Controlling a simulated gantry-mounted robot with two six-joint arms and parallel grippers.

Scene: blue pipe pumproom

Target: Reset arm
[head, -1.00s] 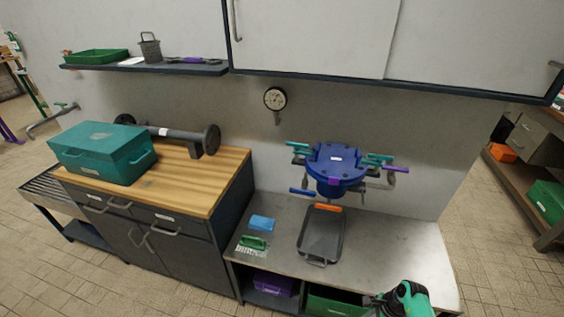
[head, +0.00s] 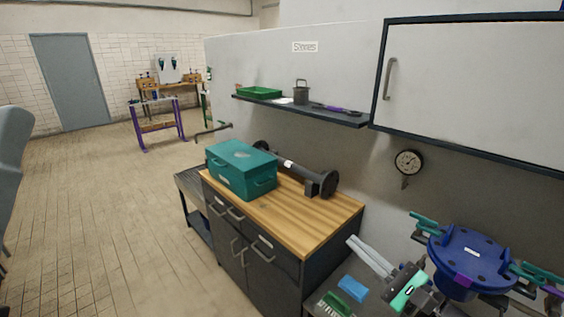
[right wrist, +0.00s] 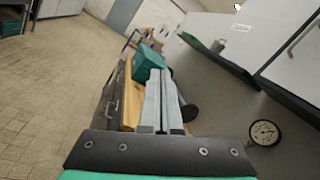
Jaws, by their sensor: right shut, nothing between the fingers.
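My right gripper (head: 354,241) is in the lower right of the head view, its two long grey fingers together and empty. It is in the air near the right end of the wooden-topped cabinet, left of the blue round flanged vessel (head: 470,262). In the right wrist view the fingers (right wrist: 160,75) lie side by side and point toward the teal toolbox (right wrist: 148,62), apart from it. My left gripper is not in view.
The teal toolbox (head: 240,168) and a dark flanged pipe (head: 293,168) lie on the wooden top (head: 290,225). A wall shelf (head: 340,117) and a white wall cabinet (head: 480,85) hang above. A gauge (head: 408,162) is on the wall. Open tiled floor (head: 100,220) is at left.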

